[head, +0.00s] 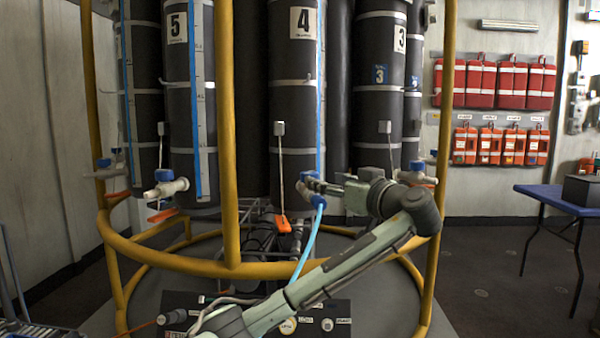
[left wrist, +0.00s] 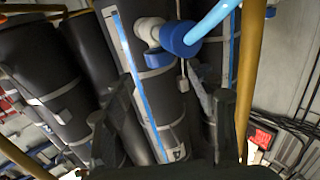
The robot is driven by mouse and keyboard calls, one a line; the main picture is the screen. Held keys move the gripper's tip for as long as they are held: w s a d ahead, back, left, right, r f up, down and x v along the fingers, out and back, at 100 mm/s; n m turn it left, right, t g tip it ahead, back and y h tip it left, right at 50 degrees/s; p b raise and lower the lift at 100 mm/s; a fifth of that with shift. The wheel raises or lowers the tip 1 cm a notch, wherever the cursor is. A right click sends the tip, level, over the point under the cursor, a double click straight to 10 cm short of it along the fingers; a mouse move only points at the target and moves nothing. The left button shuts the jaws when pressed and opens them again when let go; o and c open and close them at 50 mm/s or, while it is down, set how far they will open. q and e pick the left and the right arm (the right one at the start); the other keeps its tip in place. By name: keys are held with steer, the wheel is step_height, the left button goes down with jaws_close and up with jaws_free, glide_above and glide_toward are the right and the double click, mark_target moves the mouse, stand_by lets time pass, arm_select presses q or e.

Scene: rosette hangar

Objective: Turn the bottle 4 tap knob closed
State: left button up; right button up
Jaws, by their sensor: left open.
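Bottle 4 (head: 296,110) is a tall dark cylinder marked "4" in the middle of the head view. Its tap, with blue parts (head: 318,201) and a light blue hose (head: 306,246), sits at its lower right. My left gripper (head: 314,187) is open and points left at the tap, overlapping it in the picture. Contact cannot be told, and the gripper hides part of the tap. In the left wrist view the white tap body (left wrist: 149,31) and a round blue part (left wrist: 178,40) show above the two spread fingers (left wrist: 164,122). My right gripper is not in view.
Yellow rail posts (head: 229,130) and a ring rail (head: 190,264) stand around the bottles. Bottle 5 (head: 190,95) with its own tap (head: 172,187) is to the left, bottle 3 (head: 379,100) to the right. A blue table (head: 556,197) stands far right.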

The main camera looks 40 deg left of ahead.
mark_target(314, 174)
arm_select(q)
steer(key=shift+w+a+r, duration=0.15)
steer(key=shift+a, duration=0.3)
steer(key=p+x, duration=0.1)
steer(key=x, duration=0.5)
steer(key=shift+w+a+p, duration=0.3)
steer(key=shift+a, duration=0.25)
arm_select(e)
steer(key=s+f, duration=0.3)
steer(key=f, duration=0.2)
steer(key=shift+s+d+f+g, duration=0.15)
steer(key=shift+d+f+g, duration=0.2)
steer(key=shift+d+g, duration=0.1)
arm_select(q)
steer(key=c, duration=1.2)
